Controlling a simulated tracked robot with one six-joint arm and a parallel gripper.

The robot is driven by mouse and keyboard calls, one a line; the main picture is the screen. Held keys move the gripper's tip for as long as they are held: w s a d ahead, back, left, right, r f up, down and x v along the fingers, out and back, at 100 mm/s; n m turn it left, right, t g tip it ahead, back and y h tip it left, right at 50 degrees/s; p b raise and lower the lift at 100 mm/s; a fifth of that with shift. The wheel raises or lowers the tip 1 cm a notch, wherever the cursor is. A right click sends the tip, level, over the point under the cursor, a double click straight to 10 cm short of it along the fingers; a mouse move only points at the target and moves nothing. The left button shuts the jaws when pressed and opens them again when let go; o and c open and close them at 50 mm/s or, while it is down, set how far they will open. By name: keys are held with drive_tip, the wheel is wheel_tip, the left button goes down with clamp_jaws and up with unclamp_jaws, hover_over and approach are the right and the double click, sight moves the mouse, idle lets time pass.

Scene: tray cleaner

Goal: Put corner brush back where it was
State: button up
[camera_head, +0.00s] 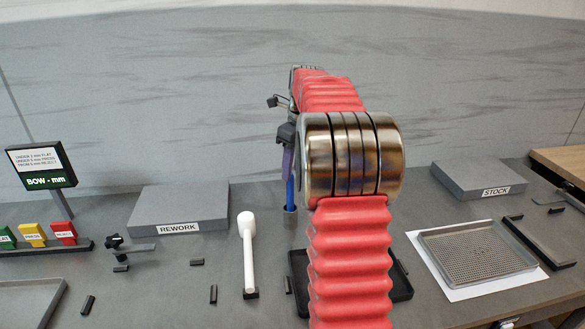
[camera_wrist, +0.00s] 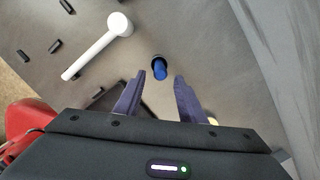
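A blue upright rod, which I take for the corner brush (camera_head: 290,194), stands with its lower end in or on a small grey cylinder (camera_head: 290,216) on the table. My gripper (camera_head: 287,170) is above it, pointing down, partly hidden by my red arm. In the wrist view, the purple fingers of my gripper (camera_wrist: 160,78) are spread apart. The blue end of the brush (camera_wrist: 160,69) shows between and just beyond the fingertips, with gaps on both sides. A dark ring surrounds it.
A black tray (camera_head: 298,270) is partly behind my arm. A grey REWORK block (camera_head: 180,207) is left, a STOCK block (camera_head: 478,179) right. A perforated metal tray (camera_head: 478,252) lies on a white sheet.

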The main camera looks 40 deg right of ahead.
drive_tip(key=s+a+r+n+t, duration=0.1)
drive_tip(key=s+a+r+n, duration=0.15)
drive_tip(key=a+n, duration=0.35)
drive_tip(key=s+a+r+n, duration=0.1)
drive_tip(key=s+a+n, duration=0.25)
drive_tip(key=a, duration=0.45)
drive_tip(key=s+a+r+n+t, duration=0.1)
drive_tip(key=s+a+r+n, duration=0.1)
drive_tip(key=a+n, duration=0.45)
drive_tip(key=s+a+f+n+t, duration=0.1)
drive_tip(key=s+a+f+n, duration=0.2)
drive_tip(key=s+a+n, duration=0.4)
drive_tip(key=s+a+f+n+t, duration=0.1)
drive_tip(key=s+a+f+n, duration=0.2)
drive_tip(key=s+a+n, duration=0.4)
drive_tip(key=s+n, duration=0.2)
drive_tip(key=n, duration=0.1)
drive_tip(key=shift+a+f, duration=0.2)
drive_tip(key=shift+a, duration=0.15)
drive_tip(key=shift+d, duration=0.1)
